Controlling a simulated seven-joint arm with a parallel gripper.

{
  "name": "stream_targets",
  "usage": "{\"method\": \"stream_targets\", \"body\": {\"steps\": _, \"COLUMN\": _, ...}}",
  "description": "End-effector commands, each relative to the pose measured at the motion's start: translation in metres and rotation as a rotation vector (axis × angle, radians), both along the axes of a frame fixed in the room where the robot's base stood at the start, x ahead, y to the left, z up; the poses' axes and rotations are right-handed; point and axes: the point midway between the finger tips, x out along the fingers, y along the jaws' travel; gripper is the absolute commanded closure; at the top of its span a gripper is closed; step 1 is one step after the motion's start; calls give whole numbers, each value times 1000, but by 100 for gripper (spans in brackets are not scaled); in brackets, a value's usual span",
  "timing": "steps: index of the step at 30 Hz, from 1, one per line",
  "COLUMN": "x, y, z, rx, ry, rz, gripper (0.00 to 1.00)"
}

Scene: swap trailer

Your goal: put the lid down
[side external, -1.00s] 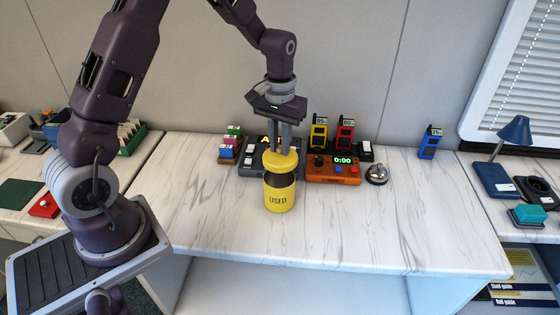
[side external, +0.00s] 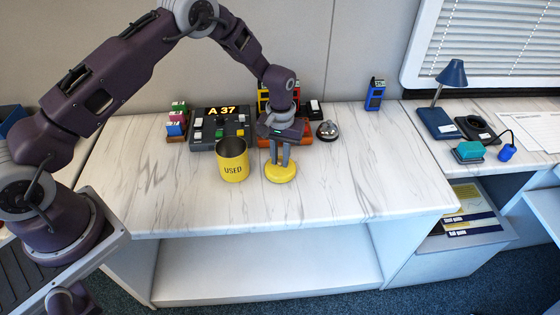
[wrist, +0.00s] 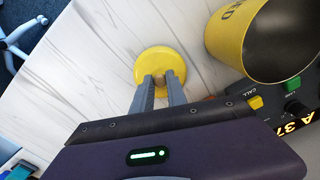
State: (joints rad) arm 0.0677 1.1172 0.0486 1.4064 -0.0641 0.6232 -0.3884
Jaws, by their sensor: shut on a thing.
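The yellow round lid (side external: 281,173) is at the tips of my gripper (side external: 279,160), to the right of the yellow can. My gripper is shut on the lid's small knob, which shows as a brown stub between the fingers in the wrist view (wrist: 160,80). The lid (wrist: 160,60) is level and at or very near the marble-look counter; I cannot tell whether it touches. The yellow can marked USED (side external: 232,160) stands upright and uncovered, with its dark inside visible. The can (wrist: 265,40) also shows at the upper right of the wrist view.
A dark console reading A 37 (side external: 220,128) stands behind the can. An orange timer box (side external: 300,136) is behind my gripper, partly hidden. A silver bell (side external: 327,130) stands to its right. The counter (side external: 350,180) is clear to the right and in front.

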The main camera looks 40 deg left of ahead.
Motion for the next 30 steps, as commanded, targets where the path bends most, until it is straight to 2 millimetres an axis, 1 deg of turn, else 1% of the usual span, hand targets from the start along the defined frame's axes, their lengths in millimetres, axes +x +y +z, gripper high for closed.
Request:
{"method": "stream_targets", "body": {"steps": 1, "x": -1, "y": 0, "z": -10, "rx": 0, "ry": 3, "rz": 0, "gripper": 100}}
{"method": "stream_targets", "body": {"steps": 3, "x": 0, "y": 0, "z": -17, "rx": 0, "ry": 1, "rz": 0, "gripper": 100}}
{"method": "stream_targets", "body": {"steps": 9, "x": 0, "y": 0, "z": -16, "rx": 0, "ry": 0, "rz": 0, "gripper": 100}}
{"method": "stream_targets", "body": {"steps": 12, "x": 0, "y": 0, "z": -19, "rx": 0, "ry": 0, "rz": 0, "gripper": 100}}
{"method": "stream_targets", "body": {"steps": 13, "x": 0, "y": 0, "z": -19, "rx": 0, "ry": 0, "rz": 0, "gripper": 76}}
{"method": "stream_targets", "body": {"steps": 15, "x": 0, "y": 0, "z": -18, "rx": 0, "ry": 0, "rz": 0, "gripper": 62}}
{"method": "stream_targets", "body": {"steps": 16, "x": 0, "y": 0, "z": -18, "rx": 0, "ry": 0, "rz": 0, "gripper": 60}}
{"method": "stream_targets", "body": {"steps": 25, "x": 0, "y": 0, "z": -16, "rx": 0, "ry": -1, "rz": 0, "gripper": 60}}
{"method": "stream_targets", "body": {"steps": 28, "x": 1, "y": 0, "z": -2, "rx": 0, "ry": -2, "rz": 0, "gripper": 60}}
{"method": "stream_targets", "body": {"steps": 30, "x": 1, "y": 0, "z": 16, "rx": 0, "ry": -4, "rz": 0, "gripper": 60}}
